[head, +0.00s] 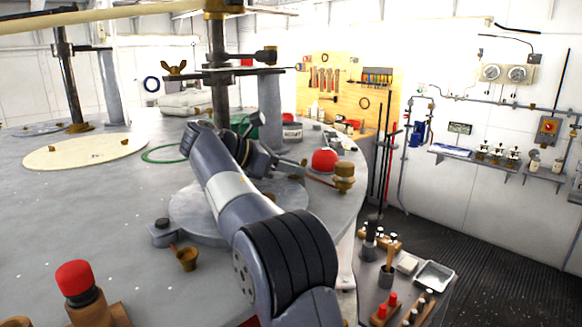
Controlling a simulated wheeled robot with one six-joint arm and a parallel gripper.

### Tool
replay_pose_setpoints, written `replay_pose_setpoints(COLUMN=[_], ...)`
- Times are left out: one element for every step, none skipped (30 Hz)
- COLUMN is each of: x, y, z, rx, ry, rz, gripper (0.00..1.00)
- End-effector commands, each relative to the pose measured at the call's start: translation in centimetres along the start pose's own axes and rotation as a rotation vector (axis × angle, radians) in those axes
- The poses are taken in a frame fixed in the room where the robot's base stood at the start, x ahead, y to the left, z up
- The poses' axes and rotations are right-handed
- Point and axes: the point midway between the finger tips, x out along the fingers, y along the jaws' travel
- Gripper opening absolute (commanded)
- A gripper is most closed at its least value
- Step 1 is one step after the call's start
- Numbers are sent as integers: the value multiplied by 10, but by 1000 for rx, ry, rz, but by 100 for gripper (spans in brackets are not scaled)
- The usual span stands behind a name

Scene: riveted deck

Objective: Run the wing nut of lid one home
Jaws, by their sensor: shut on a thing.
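A brass wing nut (175,68) shows at the upper left of the dark post, at the left end of its crossbar. It stands clear of my arm. My gripper (289,163) is at the end of my bent wrist, low over the round grey plate (183,212), pointing right. It is small and partly hidden by my wrist. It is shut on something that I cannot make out. I cannot tell from this view which lid is lid one. A pale round lid (85,151) lies flat at the left, away from my gripper.
A red ball (325,160) and a brass fitting (344,172) stand close right of my gripper. The dark post (217,90) rises behind my wrist. A brass cup (187,260) and a red-capped piece (75,280) sit in front. The deck at left is mostly clear.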

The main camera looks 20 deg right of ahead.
Motion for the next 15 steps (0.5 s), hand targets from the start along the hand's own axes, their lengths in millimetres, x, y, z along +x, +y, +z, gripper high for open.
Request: replay_pose_setpoints(x=[-1, -1, -1, -1, -1, -1, -1, -1, -1, -1, -1, -1, -1, -1, -1], y=[1, 1, 1, 1, 1, 1, 1, 0, 0, 0, 0, 0, 0, 0, 0], z=[1, 1, 1, 1, 1, 1, 1, 1, 0, 0, 0, 0, 0, 0, 0], rx=[1, 1, 1, 1, 1, 1, 0, 0, 0, 0, 0, 0, 0, 0, 0], ry=[-2, -2, -2, -2, -1, -1, -1, -1, -1, -1, -1, -1, 0, 0, 0], rz=[5, 5, 5, 5, 5, 5, 5, 5, 4, 4, 4, 4, 4, 4, 4], gripper=[2, 2, 28, 31, 33, 37, 39, 41, 43, 43, 43, 43, 43, 43, 43])
